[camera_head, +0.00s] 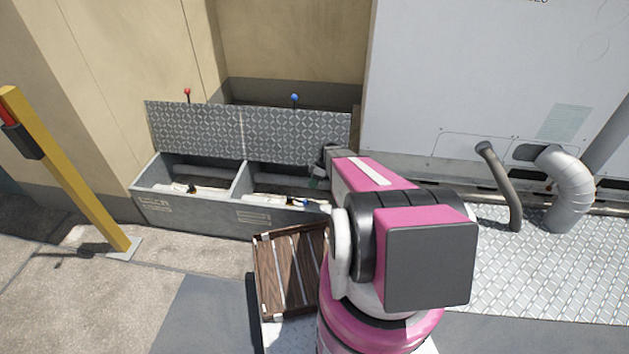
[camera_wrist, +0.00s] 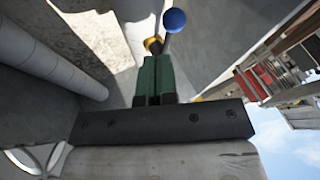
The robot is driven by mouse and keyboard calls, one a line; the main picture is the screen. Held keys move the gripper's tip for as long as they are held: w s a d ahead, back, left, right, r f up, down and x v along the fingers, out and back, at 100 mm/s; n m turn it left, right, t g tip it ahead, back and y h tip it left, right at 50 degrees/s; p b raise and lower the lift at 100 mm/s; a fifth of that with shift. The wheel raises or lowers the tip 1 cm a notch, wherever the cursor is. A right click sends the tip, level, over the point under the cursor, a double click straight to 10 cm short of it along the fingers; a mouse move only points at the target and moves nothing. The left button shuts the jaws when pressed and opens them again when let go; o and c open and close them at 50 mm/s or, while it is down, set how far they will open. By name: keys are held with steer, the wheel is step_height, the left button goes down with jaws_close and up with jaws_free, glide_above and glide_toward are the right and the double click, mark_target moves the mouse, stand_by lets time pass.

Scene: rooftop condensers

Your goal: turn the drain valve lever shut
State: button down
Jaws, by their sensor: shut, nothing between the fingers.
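In the head view, a valve with a small blue-tipped lever (camera_head: 306,203) lies low in the right compartment of the open trough, partly hidden by my arm. In the wrist view, a blue ball knob (camera_wrist: 174,20) on a short stem and a brass-coloured fitting (camera_wrist: 152,45) show just beyond my fingertips. My gripper (camera_wrist: 154,60) has green fingers pressed together with nothing between them. In the head view, my gripper (camera_head: 314,183) points down into the right compartment. Whether the fingers touch the lever or fitting I cannot tell.
The grey trough (camera_head: 180,215) has a left compartment with a similar pipe and valve (camera_head: 191,188). Patterned metal lids (camera_head: 200,132) stand raised behind, with red (camera_head: 187,91) and blue (camera_head: 294,97) balls above. A yellow post (camera_head: 70,175) stands left; a white cabinet (camera_head: 450,80) stands right.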

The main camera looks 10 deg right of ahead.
mark_target(304, 203)
steer(key=x, duration=0.5)
steer(key=shift+w+d+f, duration=0.1)
steer(key=shift+d, duration=0.1)
steer(key=shift+a+f, duration=0.15)
steer(key=shift+f, duration=0.45)
steer(key=shift+s+a+r, duration=0.2)
steer(key=shift+s+a, duration=0.2)
steer(key=shift+s+r+m+t+y, duration=0.1)
steer(key=shift+s+m+t+y, duration=0.2)
steer(key=shift+s+m+t, duration=0.5)
steer(key=m, duration=0.1)
steer(key=s+a+m, duration=0.1)
steer(key=m, duration=0.1)
steer(key=shift+s+t, duration=0.3)
steer(key=shift+t, duration=0.1)
steer(key=shift+s+a, duration=0.1)
steer(key=shift+s, duration=0.05)
steer(key=shift+s+a, duration=0.65)
steer(key=shift+a, duration=0.1)
steer(key=shift+s+r, duration=0.1)
